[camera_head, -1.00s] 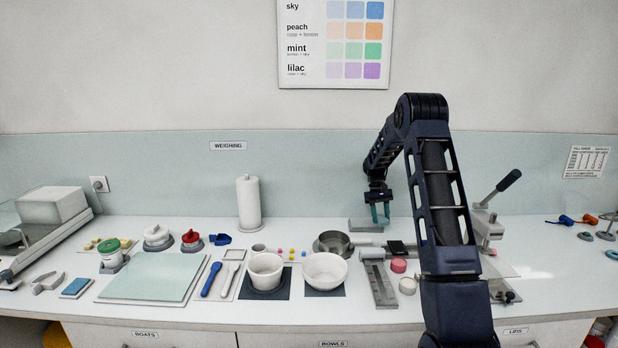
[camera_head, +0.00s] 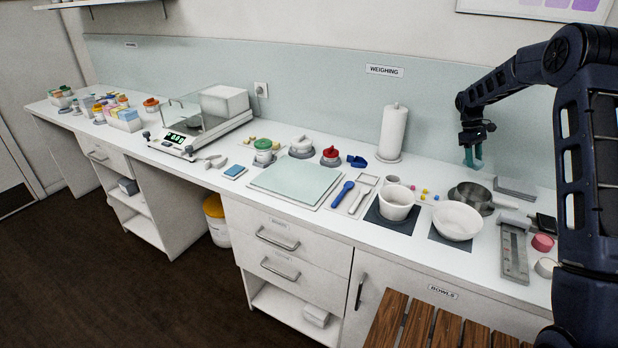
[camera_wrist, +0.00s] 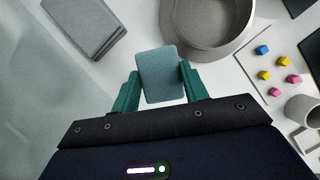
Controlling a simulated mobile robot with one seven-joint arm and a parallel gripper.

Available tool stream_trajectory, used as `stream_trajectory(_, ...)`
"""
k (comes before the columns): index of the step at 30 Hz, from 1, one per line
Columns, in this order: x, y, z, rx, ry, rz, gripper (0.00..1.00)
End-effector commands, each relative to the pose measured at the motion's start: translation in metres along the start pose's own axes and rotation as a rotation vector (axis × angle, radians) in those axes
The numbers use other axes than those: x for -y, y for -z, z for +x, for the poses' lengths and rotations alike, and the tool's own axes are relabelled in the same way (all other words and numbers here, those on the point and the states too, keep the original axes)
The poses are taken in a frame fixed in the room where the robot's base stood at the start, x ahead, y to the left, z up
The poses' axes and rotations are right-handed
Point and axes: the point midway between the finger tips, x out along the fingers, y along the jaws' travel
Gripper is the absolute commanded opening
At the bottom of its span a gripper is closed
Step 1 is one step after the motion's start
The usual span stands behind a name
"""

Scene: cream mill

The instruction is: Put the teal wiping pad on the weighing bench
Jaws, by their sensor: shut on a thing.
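The teal wiping pad (camera_wrist: 160,76) is between the green fingers of my gripper (camera_wrist: 160,88) in the wrist view, gripped at its two sides. In the head view my gripper (camera_head: 473,157) hangs above the back of the bench, right of the paper roll; pad and fingers are hard to tell apart there. The weighing bench (camera_head: 330,240) is a long white worktop under the sign WEIGHING (camera_head: 384,71).
The paper roll (camera_head: 394,130), pan (camera_head: 470,194), white bowls (camera_head: 457,221), pale green mat (camera_head: 296,181) and a balance (camera_head: 190,125) crowd the bench. Small coloured cubes (camera_wrist: 263,50) lie near the pan.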

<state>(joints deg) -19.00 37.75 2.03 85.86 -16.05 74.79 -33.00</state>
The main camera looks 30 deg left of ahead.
Motion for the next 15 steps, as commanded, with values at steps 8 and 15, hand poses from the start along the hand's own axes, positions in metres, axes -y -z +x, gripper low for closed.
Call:
stream_trajectory(8,0.079,0.073,-0.055,-0.002,-0.155,-0.367,0.23)
stream_trajectory(15,0.159,0.126,-0.099,-0.001,-0.288,-0.688,0.23)
